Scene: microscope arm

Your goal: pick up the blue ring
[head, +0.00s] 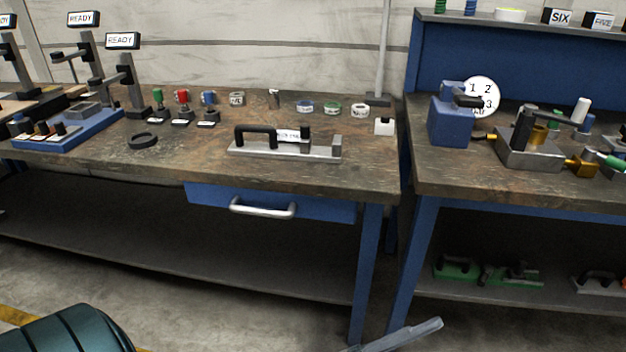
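A small ring with a blue band and pale top (305,106) lies toward the back of the left workbench (210,172). It sits in a loose row beside a green-banded ring (332,108) on its right. A white ring with a dark label (360,110) is further right. Nothing holds the blue ring, and it appears unobstructed from the front. Neither of my grippers can be made out in the head view.
A metal bar with a black handle (285,150) lies in front of the rings. A white block (384,126) stands at the bench's right end. A black ring (143,141), small coloured pieces on stands (182,98) and microscope-like stands (130,85) are to the left.

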